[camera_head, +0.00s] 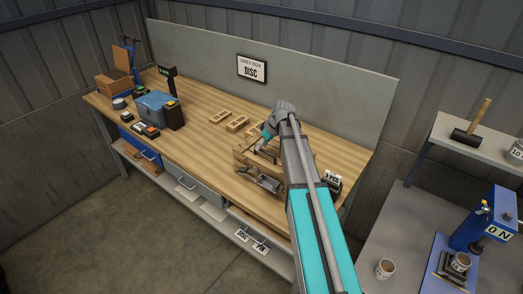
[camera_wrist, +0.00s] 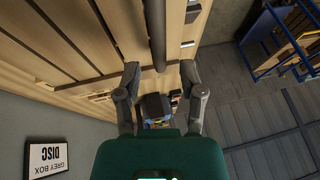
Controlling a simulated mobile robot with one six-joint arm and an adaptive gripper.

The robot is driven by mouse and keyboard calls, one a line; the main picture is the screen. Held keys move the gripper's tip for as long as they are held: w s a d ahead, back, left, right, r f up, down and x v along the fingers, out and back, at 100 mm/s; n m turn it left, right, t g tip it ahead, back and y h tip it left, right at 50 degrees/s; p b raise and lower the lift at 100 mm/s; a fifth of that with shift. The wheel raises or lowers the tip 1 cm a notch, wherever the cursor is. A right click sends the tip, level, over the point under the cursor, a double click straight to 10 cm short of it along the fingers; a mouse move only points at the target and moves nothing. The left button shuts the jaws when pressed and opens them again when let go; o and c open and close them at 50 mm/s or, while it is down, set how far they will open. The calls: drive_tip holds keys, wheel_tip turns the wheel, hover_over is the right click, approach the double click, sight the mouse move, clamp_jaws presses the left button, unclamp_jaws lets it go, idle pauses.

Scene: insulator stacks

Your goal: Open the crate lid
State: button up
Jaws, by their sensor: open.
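The wooden crate (camera_head: 243,157) stands on the bench, right of its middle, partly hidden behind my arm. Its lid looks down on the crate, though my arm covers much of it. My gripper (camera_head: 264,150) is over the crate and small in the head view. In the wrist view my gripper (camera_wrist: 160,72) has its two fingers spread apart with nothing clamped between them. A dark bar (camera_wrist: 158,35) shows just beyond the fingertips, in line with the gap. Pale wooden slats (camera_wrist: 125,28) lie close around it; I cannot tell whether finger and wood touch.
The bench (camera_head: 190,140) also carries a blue toolbox (camera_head: 156,108), small wooden blocks (camera_head: 219,117) and an open box (camera_head: 113,86) at left. A grey back panel (camera_head: 330,90) with a DISC sign (camera_head: 251,69) stands behind. A side table with a blue press (camera_head: 485,220) is at right.

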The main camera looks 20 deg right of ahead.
drive_tip(key=shift+w+a+f, duration=0.1)
drive_tip(key=shift+f, duration=0.2)
clamp_jaws()
idle(0.4)
